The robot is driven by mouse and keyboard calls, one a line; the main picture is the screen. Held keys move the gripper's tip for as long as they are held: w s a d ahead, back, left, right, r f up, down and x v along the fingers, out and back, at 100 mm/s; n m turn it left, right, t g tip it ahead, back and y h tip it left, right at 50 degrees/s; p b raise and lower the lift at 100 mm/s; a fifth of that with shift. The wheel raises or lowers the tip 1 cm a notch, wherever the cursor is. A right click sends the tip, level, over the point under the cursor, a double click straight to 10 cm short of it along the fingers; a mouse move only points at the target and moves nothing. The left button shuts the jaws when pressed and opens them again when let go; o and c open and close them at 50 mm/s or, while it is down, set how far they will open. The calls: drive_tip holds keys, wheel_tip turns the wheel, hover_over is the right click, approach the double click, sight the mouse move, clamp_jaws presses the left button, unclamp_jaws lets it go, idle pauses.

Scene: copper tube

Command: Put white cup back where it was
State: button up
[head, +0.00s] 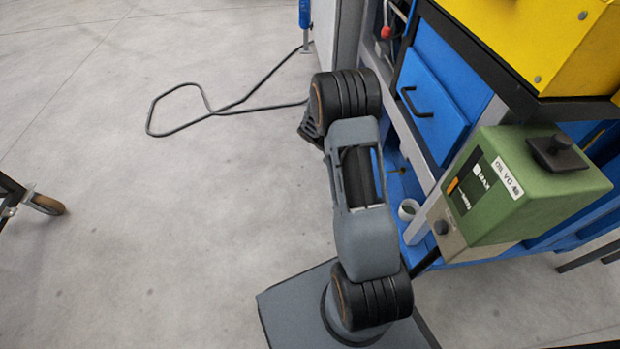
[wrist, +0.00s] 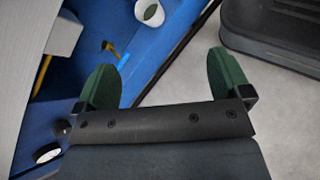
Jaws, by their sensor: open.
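A white cup (head: 408,209) stands on the blue lower shelf of the workbench, beside a grey leg, in the head view. In the head view my arm hides most of the gripper.
The blue shelf (wrist: 85,75) holds a small yellow-handled item (wrist: 110,47) and a white round thing (wrist: 47,153). A green oil box (head: 520,190) juts out above the shelf, near the cup.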

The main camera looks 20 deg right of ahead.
drive_tip(key=s+a+r+m+t+y, duration=0.2)
drive_tip(key=s+a+r+t+y, duration=0.1)
drive_tip(key=a+r, duration=0.5)
drive_tip(key=s+a+r+m+t+y, duration=0.2)
drive_tip(key=s+a+r+t+y, duration=0.2)
drive_tip(key=a, duration=0.8)
drive_tip(key=shift+s+r+t, duration=1.25)
drive_tip(key=shift+r+t, duration=0.65)
